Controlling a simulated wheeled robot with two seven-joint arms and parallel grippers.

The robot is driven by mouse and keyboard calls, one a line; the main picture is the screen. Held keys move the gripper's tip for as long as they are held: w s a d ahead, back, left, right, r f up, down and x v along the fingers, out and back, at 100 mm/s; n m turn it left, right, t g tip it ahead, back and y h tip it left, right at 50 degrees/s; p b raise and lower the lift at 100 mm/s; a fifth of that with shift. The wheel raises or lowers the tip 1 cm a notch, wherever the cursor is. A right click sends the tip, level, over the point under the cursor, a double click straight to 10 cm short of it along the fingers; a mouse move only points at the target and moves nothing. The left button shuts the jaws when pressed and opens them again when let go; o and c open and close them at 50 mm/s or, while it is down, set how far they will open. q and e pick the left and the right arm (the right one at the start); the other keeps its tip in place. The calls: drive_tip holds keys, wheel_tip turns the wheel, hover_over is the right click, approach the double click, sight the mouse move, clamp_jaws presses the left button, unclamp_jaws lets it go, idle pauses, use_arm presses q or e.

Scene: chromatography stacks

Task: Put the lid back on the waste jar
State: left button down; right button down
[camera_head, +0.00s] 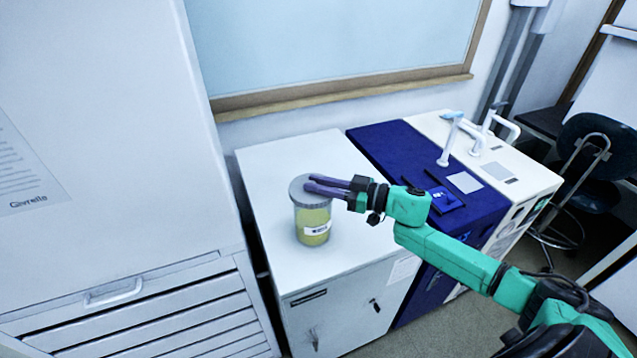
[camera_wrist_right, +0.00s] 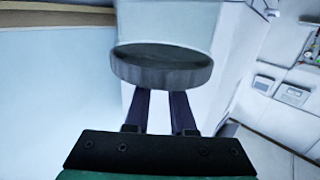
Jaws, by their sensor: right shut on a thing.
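The waste jar (camera_head: 313,222) is a clear cylinder with yellow-green contents and a white label. In the right wrist view the lid (camera_wrist_right: 160,68) sits at the fingertips, and the jar does not show. My left gripper is not in view.
The white cabinet top (camera_head: 270,165) is otherwise clear around the jar. A blue unit (camera_head: 385,145) and a white unit with curved white handles (camera_head: 535,180) stand to the right. A tall grey cabinet (camera_head: 110,130) rises at left. A dark stool (camera_head: 585,160) is far right.

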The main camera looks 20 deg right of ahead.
drive_tip(key=shift+r, duration=0.1)
idle(0.3)
drive_tip(key=shift+p, duration=0.35)
drive_tip(key=shift+p, duration=0.3)
drive_tip(key=shift+f, duration=0.2)
idle(0.8)
drive_tip(key=shift+p, duration=0.4)
idle(0.5)
drive_tip(key=shift+c, duration=1)
unclamp_jaws()
